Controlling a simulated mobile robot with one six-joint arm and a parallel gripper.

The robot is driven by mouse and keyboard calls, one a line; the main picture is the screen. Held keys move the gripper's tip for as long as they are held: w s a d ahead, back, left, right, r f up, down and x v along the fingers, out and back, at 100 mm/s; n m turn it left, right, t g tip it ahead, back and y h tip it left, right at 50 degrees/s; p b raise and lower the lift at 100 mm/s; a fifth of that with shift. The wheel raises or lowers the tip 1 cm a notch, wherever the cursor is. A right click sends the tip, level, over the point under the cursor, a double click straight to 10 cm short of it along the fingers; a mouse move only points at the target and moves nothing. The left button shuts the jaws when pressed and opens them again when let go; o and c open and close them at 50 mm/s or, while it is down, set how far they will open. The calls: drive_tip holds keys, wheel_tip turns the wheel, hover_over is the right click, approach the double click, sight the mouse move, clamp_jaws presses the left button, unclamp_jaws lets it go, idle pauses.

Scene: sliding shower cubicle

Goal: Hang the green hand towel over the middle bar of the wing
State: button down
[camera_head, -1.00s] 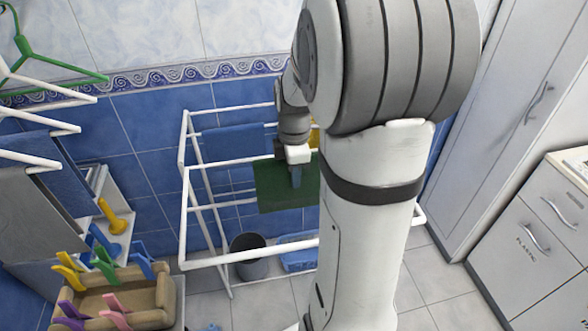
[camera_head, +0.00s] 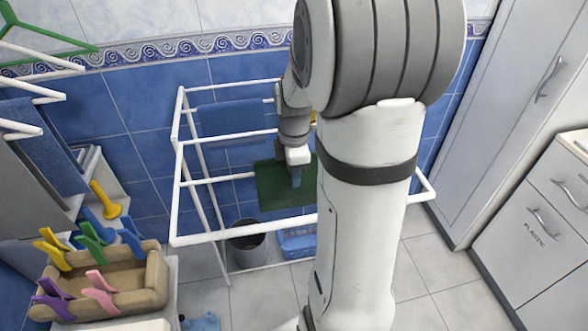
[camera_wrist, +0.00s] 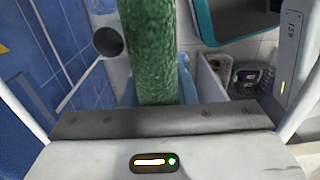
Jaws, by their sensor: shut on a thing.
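The green hand towel (camera_head: 272,184) hangs flat and dark green among the bars of the white drying rack (camera_head: 228,235). My gripper (camera_head: 296,178) is shut on it, pointing down from above. In the wrist view the towel (camera_wrist: 153,50) is a narrow green strip running away from between my fingers (camera_wrist: 158,98). A white middle bar (camera_head: 215,181) runs toward the towel's left edge. I cannot tell whether the towel touches or lies over that bar. My arm hides the right part of the rack.
A blue towel (camera_head: 231,117) hangs on the rack's back bar. A dark bucket (camera_head: 246,250) and a blue basket (camera_head: 298,243) stand beneath. A tan peg basket (camera_head: 100,290) stands at the lower left. A tall cabinet (camera_head: 500,110) is at the right, with free floor before it.

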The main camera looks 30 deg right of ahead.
drive_tip(key=shift+f+b, duration=0.5)
drive_tip(key=shift+f, duration=0.4)
drive_tip(key=c, duration=1.1)
unclamp_jaws()
drive_tip(key=shift+r, duration=0.15)
wheel_tip(320, 180, up, 8)
drive_tip(key=shift+f, duration=0.2)
